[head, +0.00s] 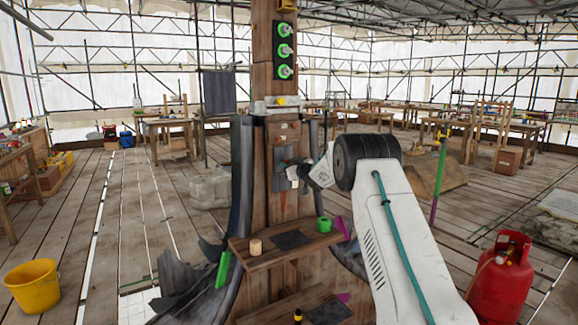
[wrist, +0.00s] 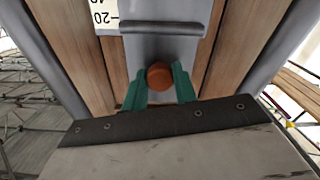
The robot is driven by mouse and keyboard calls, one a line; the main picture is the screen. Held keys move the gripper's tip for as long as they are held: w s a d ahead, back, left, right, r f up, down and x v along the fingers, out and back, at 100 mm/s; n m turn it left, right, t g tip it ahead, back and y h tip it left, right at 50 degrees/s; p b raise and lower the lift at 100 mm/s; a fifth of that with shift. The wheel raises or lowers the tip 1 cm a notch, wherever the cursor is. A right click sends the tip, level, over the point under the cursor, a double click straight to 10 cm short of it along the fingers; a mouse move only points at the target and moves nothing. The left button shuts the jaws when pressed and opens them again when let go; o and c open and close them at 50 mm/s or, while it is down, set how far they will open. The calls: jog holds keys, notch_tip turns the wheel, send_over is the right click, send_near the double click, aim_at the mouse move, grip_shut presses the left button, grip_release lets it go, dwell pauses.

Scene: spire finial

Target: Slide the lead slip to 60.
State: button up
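The lead slip (wrist: 160,50) is a grey plate with a folded upper edge and a round orange-brown knob (wrist: 160,76). It lies against the wooden post (head: 275,210), and in the head view the slip (head: 284,154) is partly hidden by my gripper.
A small shelf (head: 262,262) below holds a wooden cylinder (head: 255,247), a green cup (head: 323,225) and a dark mat. Green-ringed knobs (head: 284,51) are higher on the post. A red gas bottle (head: 502,278) and a yellow bucket (head: 33,287) stand on the floor.

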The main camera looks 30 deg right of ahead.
grip_shut()
notch_tip(320, 180, down, 5)
jog(key=shift+r, duration=0.2)
jog(key=o, duration=1)
grip_release()
jog(key=shift+r, duration=0.1)
jog(key=s, duration=0.7)
jog(key=shift+s+d, duration=0.15)
jog(key=shift+s, duration=0.25)
